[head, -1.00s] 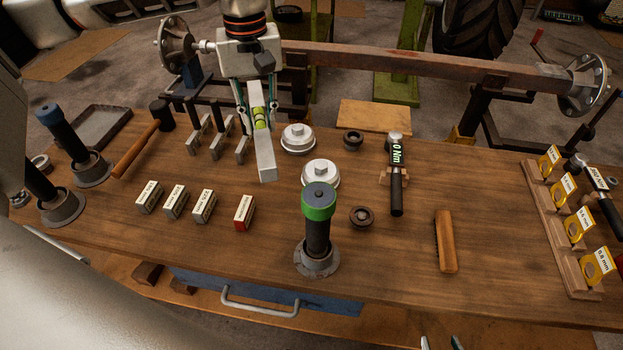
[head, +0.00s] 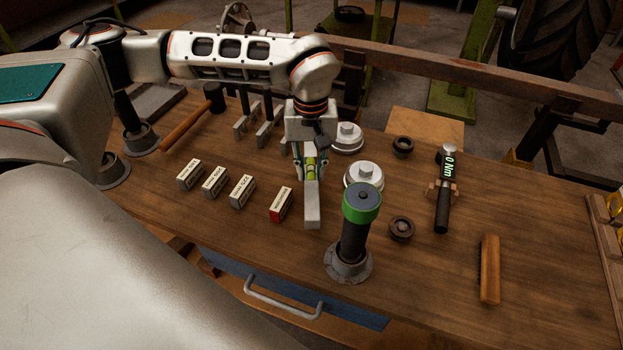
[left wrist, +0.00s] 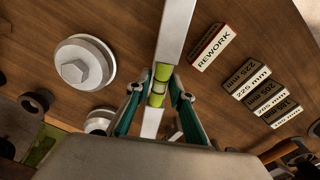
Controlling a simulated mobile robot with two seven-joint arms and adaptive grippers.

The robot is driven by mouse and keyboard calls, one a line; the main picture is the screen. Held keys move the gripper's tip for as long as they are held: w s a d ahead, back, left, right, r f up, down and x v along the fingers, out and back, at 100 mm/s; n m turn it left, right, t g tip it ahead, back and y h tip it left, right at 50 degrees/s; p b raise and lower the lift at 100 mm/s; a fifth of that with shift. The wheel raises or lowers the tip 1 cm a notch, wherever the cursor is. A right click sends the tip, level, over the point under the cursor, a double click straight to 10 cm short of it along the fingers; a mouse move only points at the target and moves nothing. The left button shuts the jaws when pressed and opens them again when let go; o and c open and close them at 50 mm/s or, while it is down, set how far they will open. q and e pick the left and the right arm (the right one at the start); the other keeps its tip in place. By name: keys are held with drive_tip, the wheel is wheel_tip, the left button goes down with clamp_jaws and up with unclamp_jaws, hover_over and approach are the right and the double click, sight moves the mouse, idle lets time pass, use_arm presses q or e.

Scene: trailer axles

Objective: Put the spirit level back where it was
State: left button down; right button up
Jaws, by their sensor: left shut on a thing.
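The spirit level (head: 312,207) is a pale metal bar with a yellow-green vial at its middle. My left gripper (head: 311,168) is shut on it around the vial. The bar's near end points toward the bench front, between a red-ended box (head: 281,204) and a green-topped tool (head: 354,235). In the left wrist view the level (left wrist: 176,30) runs up between the fingers of my left gripper (left wrist: 158,95). I cannot tell whether the level touches the wooden bench (head: 425,275). My right gripper is not in view.
Silver hubs (head: 364,176) stand just right of the level. Several labelled boxes (head: 215,181) are in a row at left. Grey blocks (head: 268,134) and a hammer (head: 188,128) lie behind. A torque wrench (head: 443,195) and a brush (head: 490,268) are at right.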

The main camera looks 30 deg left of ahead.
sight(311, 179)
use_arm(q)
drive_tip(key=shift+f, duration=1.75)
drive_tip(key=shift+f, duration=0.1)
drive_tip(key=c, duration=2)
unclamp_jaws()
drive_tip(key=shift+f, duration=0.1)
drive_tip(key=shift+o, duration=1.2)
